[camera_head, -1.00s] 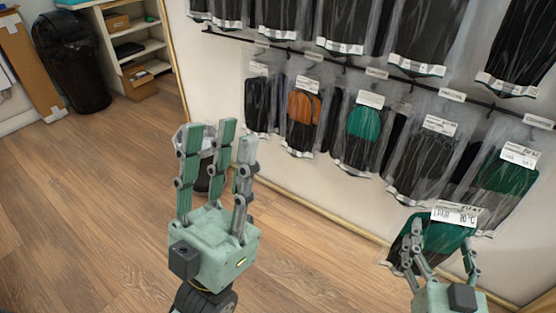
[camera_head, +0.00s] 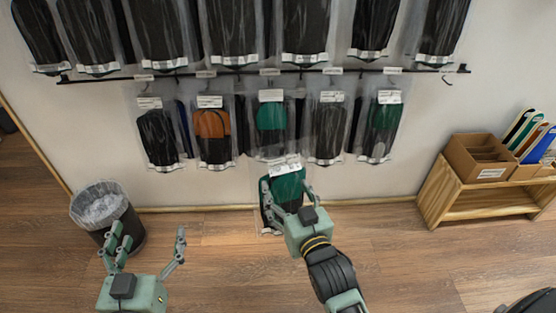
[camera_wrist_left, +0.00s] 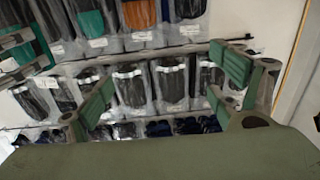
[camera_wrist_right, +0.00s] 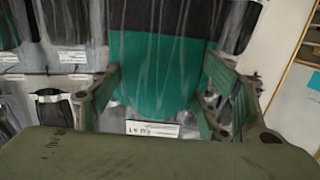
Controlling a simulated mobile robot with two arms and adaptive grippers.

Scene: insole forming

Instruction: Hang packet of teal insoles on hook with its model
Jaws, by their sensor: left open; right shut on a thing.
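My right gripper (camera_head: 290,203) is shut on a packet of teal insoles (camera_head: 284,187) with a white label on top. It holds the packet upright, low in front of the wall, below the lower row. The teal packet also fills the middle of the right wrist view (camera_wrist_right: 160,72). In the lower row hang a packet with a teal top (camera_head: 271,117) in the middle and one with a darker green top (camera_head: 384,117) at the right. An empty-looking hook (camera_head: 447,81) shows at the rail's right end. My left gripper (camera_head: 150,238) is open and empty at lower left.
A dark rail (camera_head: 310,72) with small tags carries the lower row, including an orange packet (camera_head: 212,124) and black ones. Black packets hang above. A trash bin (camera_head: 128,233) stands at left, near my left gripper. A wooden shelf (camera_head: 480,213) with boxes stands at right.

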